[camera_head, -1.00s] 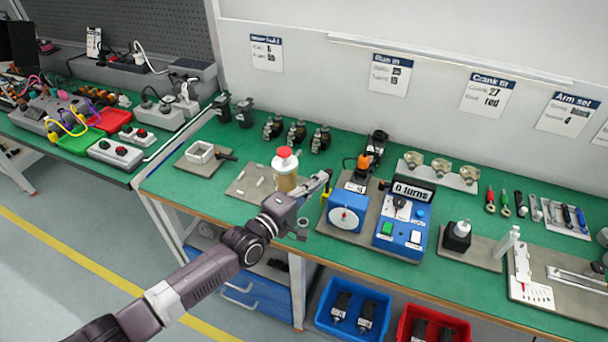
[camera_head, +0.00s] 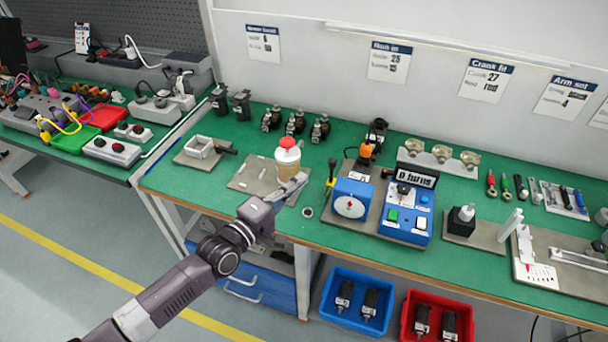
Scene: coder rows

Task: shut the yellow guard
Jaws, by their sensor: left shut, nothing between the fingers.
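A narrow yellow piece (camera_head: 331,170), which looks like the guard, stands upright at the left edge of the run-in stand, beside the blue dial box (camera_head: 352,199). It is seen nearly edge-on, so its exact angle is unclear. My left gripper (camera_head: 301,181) is shut and empty. Its fingertips show over the bench just left of the yellow piece, apart from it, and overlap the lower part of a jar with a red cap (camera_head: 288,158). My right gripper is out of view.
A blue control box (camera_head: 405,215) with a turns display (camera_head: 417,177) stands right of the dial box. An orange-topped part (camera_head: 366,150) is behind. A small round ring (camera_head: 308,212) lies on the green bench. Blue (camera_head: 327,315) and red bins (camera_head: 408,325) are below.

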